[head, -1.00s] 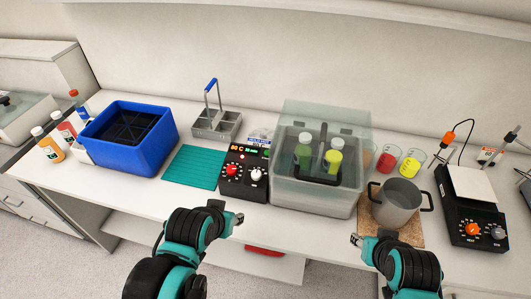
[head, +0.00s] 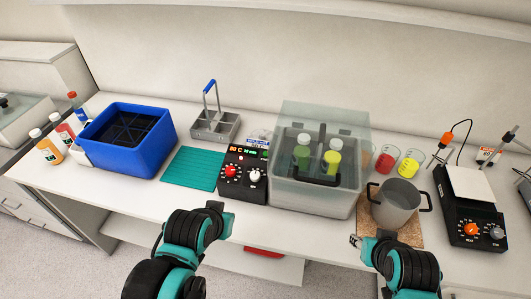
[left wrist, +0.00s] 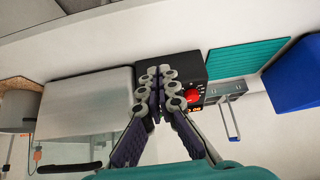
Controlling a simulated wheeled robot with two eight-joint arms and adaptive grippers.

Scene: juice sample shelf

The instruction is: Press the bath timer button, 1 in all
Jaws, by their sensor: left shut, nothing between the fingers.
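The black bath control box (head: 243,177) stands on the bench, with a lit display (head: 243,153), a red knob (head: 230,171) and a pale round control (head: 254,175) on its front. I cannot read which part is the timer button. The box also shows in the left wrist view (left wrist: 185,70), with its red knob (left wrist: 192,96); my fingers hide part of it. My left gripper (left wrist: 158,76) is shut and empty, in front of the box in that view; contact cannot be told. My right gripper (head: 356,240) is at the bench's front edge, its jaws too small to judge.
A clear-lidded bath (head: 312,195) with bottles inside stands right of the box. A teal mat (head: 193,168) and blue bin (head: 162,147) are to its left, a grey caddy (head: 229,128) behind. A pot (head: 396,207) and a black hotplate (head: 472,226) stand farther right.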

